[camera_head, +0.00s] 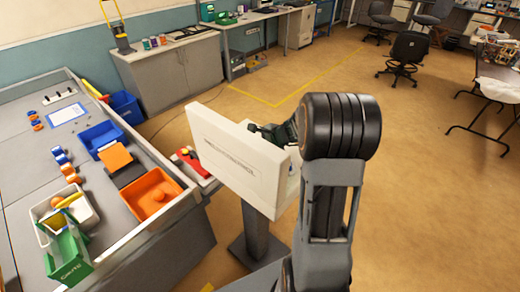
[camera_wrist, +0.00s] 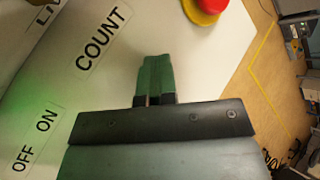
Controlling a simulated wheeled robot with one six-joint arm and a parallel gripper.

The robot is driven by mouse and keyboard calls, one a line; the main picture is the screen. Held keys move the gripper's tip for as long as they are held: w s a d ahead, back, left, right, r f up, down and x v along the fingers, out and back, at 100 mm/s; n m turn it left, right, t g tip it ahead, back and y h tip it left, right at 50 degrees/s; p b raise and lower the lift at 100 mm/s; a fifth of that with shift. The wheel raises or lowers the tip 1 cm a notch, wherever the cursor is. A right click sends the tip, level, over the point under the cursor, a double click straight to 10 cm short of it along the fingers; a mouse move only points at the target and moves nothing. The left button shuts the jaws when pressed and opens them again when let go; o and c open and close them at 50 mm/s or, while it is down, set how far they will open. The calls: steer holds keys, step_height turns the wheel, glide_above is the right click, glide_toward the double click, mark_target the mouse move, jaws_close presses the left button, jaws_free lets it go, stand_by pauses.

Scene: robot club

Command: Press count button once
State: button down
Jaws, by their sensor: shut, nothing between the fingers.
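The white control box (camera_head: 238,160) stands on a grey pedestal in the head view, its back toward that camera, so its buttons are hidden there. In the wrist view its white panel (camera_wrist: 215,65) carries a COUNT label (camera_wrist: 103,38) and an OFF ON label (camera_wrist: 35,137). A red button on a yellow base (camera_wrist: 205,8) shows at the top edge, partly cut off. No button is visible right beside the COUNT label; my gripper covers part of the panel. My gripper (camera_wrist: 154,60) is shut and empty, its green fingertips over the panel right of the COUNT label. In the head view my gripper (camera_head: 268,130) is by the box's far side.
A red device (camera_head: 190,163) lies near the box. The floor at right is open, with chairs and a folding table farther off.

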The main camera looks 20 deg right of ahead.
steer(key=shift+r, duration=0.15)
steer(key=shift+r+p, duration=0.6)
steer(key=shift+r, duration=0.15)
steer(key=shift+r, duration=0.1)
steer(key=shift+r+p, duration=1.95)
steer(key=shift+r, duration=0.5)
